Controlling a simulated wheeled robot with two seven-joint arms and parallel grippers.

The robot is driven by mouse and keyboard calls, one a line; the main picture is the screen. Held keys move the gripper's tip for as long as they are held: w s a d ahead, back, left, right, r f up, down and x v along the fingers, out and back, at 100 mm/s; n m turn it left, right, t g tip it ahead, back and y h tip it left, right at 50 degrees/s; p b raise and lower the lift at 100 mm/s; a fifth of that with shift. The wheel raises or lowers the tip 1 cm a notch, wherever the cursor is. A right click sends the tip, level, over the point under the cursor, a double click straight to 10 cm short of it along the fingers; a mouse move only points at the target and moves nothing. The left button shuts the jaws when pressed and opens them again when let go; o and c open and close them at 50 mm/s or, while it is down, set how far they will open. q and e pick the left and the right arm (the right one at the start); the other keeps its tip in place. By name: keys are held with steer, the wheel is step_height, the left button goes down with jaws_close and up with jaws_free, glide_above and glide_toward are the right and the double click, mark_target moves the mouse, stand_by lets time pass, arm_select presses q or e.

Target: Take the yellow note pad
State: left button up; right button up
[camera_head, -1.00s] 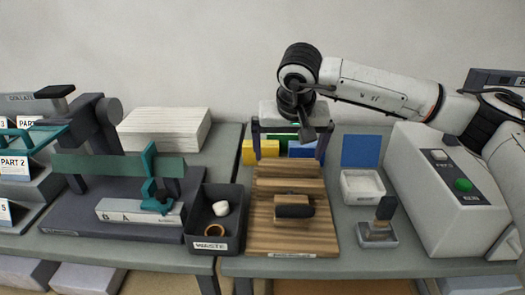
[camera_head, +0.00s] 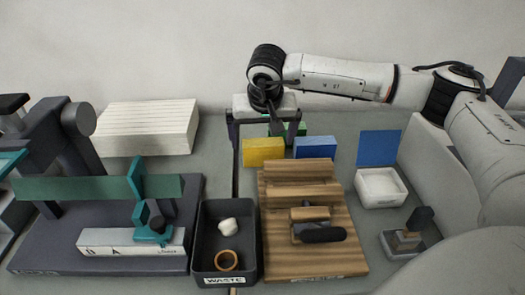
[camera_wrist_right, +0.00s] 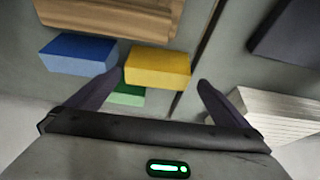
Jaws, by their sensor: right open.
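The yellow note pad (camera_head: 263,153) lies on the grey table behind the wooden board, left of a blue pad (camera_head: 315,147). A green pad (camera_head: 288,129) sits just behind them, partly hidden. My right gripper (camera_head: 264,138) is open and empty, behind and above the yellow pad, its fingers spread to either side. In the right wrist view the yellow pad (camera_wrist_right: 157,68) shows between the fingertips, with the blue pad (camera_wrist_right: 78,54) to the left and the green pad (camera_wrist_right: 128,96) partly behind the left finger. My left gripper is not in view.
The wooden board (camera_head: 312,258) with a dark-handled tool (camera_head: 318,228) stands in front. A dark waste bin (camera_head: 248,215) and a teal-armed machine (camera_head: 100,225) are at left. A paper stack (camera_head: 148,127) stands behind; a white tray (camera_head: 380,187) is at right.

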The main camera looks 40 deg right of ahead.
mark_target(263, 143)
steer(key=x, duration=0.4)
steer(key=shift+w+d+f+p, duration=0.1)
steer(key=shift+d+f+p, duration=0.1)
steer(key=shift+d+p, duration=0.15)
steer(key=c, duration=1)
